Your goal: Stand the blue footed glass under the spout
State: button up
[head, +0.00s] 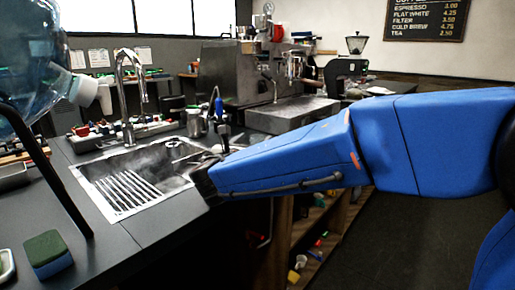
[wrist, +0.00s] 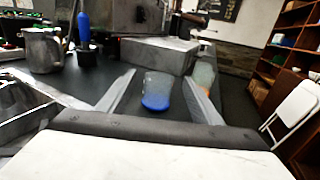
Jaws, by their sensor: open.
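The blue footed glass (wrist: 156,91) stands upright on the dark counter in the wrist view. It has a clear, frosted-looking bowl and a blue base. My gripper (wrist: 161,82) is open, with one finger on each side of the glass in the picture. I cannot tell whether either finger touches it. In the head view the glass is hidden, and my blue arm reaches over the sink's right edge. I cannot tell for certain which part is the spout.
A second glass with an orange base (wrist: 205,78) stands behind the right finger. A grey metal box (wrist: 158,55) is behind the blue glass. The sink (head: 130,185) has a tall faucet (head: 128,75).

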aim_at(258, 137)
jog(key=x, duration=0.4)
jog(key=shift+w+f, duration=0.1)
jog(key=c, duration=1.3)
jog(key=shift+o, duration=0.2)
